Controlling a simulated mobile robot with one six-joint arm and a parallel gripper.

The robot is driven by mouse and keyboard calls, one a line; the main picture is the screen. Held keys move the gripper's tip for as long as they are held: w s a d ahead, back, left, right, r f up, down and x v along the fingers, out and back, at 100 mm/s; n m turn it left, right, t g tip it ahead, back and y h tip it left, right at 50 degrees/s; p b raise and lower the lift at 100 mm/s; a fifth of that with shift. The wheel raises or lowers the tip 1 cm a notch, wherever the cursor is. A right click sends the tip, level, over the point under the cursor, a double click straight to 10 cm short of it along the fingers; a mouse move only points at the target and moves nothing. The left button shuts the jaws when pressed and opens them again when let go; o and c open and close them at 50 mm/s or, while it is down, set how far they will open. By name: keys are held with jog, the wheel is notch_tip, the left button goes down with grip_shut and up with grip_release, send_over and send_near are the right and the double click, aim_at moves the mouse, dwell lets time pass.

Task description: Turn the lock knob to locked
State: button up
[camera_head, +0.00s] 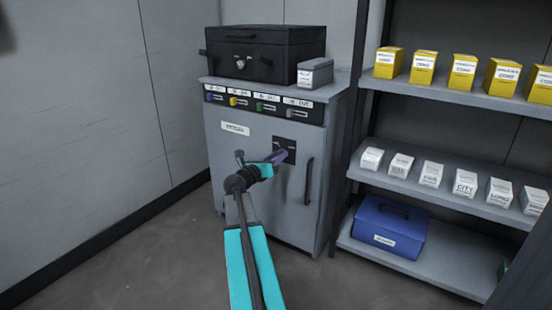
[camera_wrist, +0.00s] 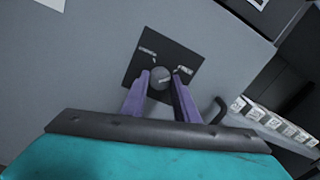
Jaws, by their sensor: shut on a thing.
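The lock knob (camera_wrist: 160,79) is a small round grey knob on a dark square plate (camera_wrist: 182,60) with small white labels. The plate also shows on the grey cabinet's front door in the head view (camera_head: 291,147). My gripper (camera_wrist: 161,82) has its two purple fingers on either side of the knob, shut on it. In the head view my gripper (camera_head: 279,156) reaches the plate from the front left, and the knob is hidden behind the fingers. The knob's exact angle and the label words are too small to tell.
The grey cabinet (camera_head: 235,160) has a dark vertical handle (camera_head: 309,180) right of the plate. A black case (camera_head: 265,53) and a small grey box (camera_head: 315,73) sit on top. A shelf (camera_head: 450,190) with boxes stands at right. The floor at front left is clear.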

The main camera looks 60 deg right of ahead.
jog(key=shift+d+r+p, duration=0.2)
jog(key=shift+p, duration=0.3)
jog(key=shift+n+p, duration=0.5)
jog(key=shift+p, duration=0.1)
jog(key=n+p, duration=1.7)
jog(key=p, duration=0.5)
jog(key=shift+f, duration=0.2)
jog(key=shift+n+p, duration=0.3)
jog(key=o, duration=1.1)
jog(key=shift+c, duration=0.2)
jog(key=shift+f, duration=0.1)
